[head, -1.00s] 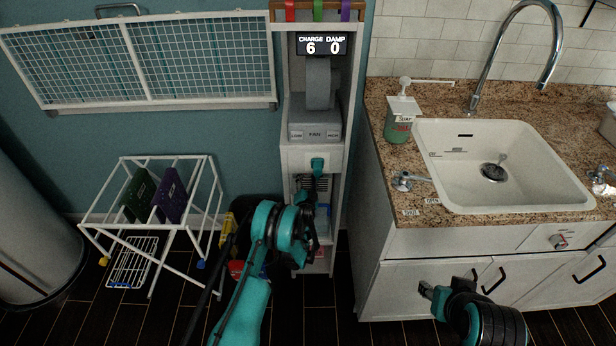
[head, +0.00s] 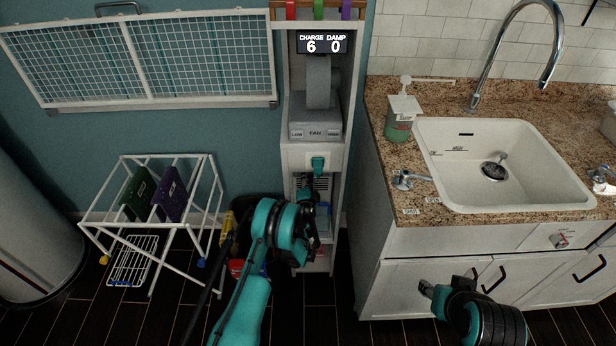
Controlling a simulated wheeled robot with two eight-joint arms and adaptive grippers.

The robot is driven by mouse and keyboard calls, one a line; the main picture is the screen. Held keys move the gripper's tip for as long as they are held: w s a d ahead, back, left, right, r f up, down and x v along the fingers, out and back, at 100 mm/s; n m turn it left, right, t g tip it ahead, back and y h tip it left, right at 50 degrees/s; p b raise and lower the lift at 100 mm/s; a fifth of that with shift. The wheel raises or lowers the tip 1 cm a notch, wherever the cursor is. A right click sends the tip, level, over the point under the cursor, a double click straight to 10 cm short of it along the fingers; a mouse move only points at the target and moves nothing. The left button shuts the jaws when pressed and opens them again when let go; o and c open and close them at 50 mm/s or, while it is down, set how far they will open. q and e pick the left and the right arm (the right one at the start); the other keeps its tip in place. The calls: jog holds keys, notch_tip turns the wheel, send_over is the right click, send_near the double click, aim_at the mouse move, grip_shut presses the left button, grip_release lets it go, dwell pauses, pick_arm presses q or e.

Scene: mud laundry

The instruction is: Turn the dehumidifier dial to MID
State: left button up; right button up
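The white tall unit (head: 294,158) stands between the blue wall and the sink cabinet. A teal knob-like part (head: 318,164) shows on its pale front panel, above a slatted grille (head: 321,182); I cannot tell for sure whether it is the dehumidifier dial, and no MID mark is readable. My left gripper (head: 308,195) is in front of the grille, just below the teal part, largely hidden by my own arm; its fingers cannot be made out. My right gripper (head: 428,289) is in front of the sink cabinet, far from the unit, with no object seen in it.
A white drying rack (head: 152,190) stands at left. The sink counter (head: 392,180) bounds the right side. A red-marked knob (head: 560,240) is on the sink cabinet.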

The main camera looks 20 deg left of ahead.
pick_arm(q)
jog(key=shift+m+g, duration=0.3)
jog(key=shift+m, duration=3.2)
jog(key=o, duration=1.2)
jog(key=shift+w+d+f, duration=0.1)
jog(key=shift+c, duration=0.2)
